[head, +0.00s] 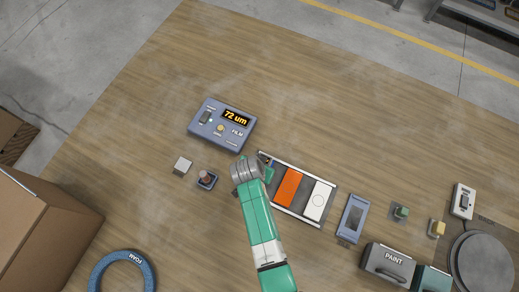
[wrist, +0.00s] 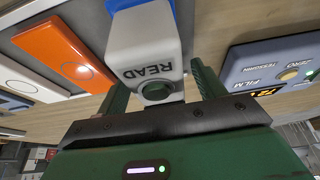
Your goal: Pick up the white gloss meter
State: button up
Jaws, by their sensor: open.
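A white block-shaped device marked READ (wrist: 145,50), with a dark round button on its near face, is between my gripper's two green fingers (wrist: 160,85) in the wrist view. I take it to be the white gloss meter. The fingers are open on either side of it, with the left one close to its side; contact cannot be told. A blue part lies behind its top. In the head view my gripper (head: 266,168) is at the left end of the sample tray, and my wrist hides the device.
The tray (head: 330,211) holds an orange panel (head: 288,187) and a white panel (head: 318,201). A blue film gauge (head: 222,125) is up-left. A small block (head: 183,165) and a knobbed item (head: 206,179) are left. A white handheld device (head: 463,201) is far right. The upper table is clear.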

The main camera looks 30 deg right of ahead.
jog(key=shift+r, duration=0.15)
grip_shut()
